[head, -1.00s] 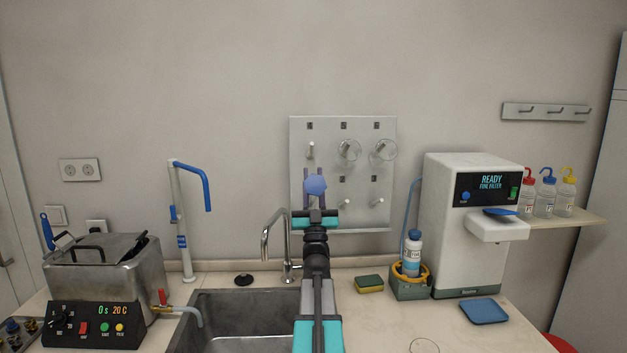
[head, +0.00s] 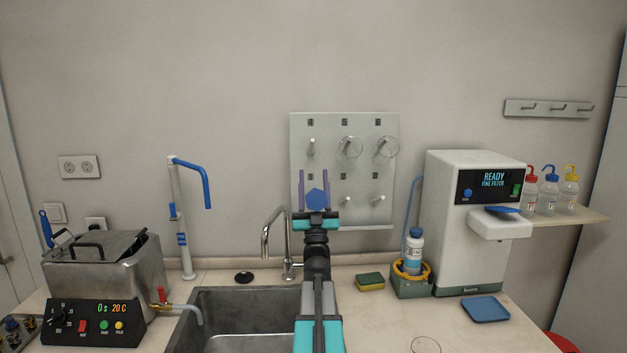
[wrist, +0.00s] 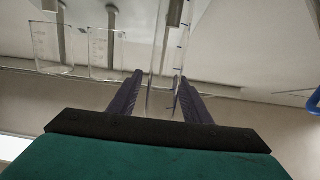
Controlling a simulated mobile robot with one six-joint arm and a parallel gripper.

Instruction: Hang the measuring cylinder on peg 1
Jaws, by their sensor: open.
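The measuring cylinder shows its blue hexagonal base (head: 317,198) toward me, in front of the lower left part of the pegboard (head: 361,215). In the wrist view its clear, graduated tube (wrist: 168,60) runs between my fingers, with a grey peg seen through or behind it at the top. My gripper (head: 315,176) is open, with one finger on each side of the cylinder. The wrist view also shows the open gripper (wrist: 158,78). The peg behind the base is hidden in the head view, and the board's labels are too small to read.
Two clear beakers (head: 350,147) (head: 387,147) hang on the upper middle and upper right pegs. The upper left peg (head: 311,147) is bare. A faucet (head: 268,232) stands left of my arm, with a sink (head: 215,312) below.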

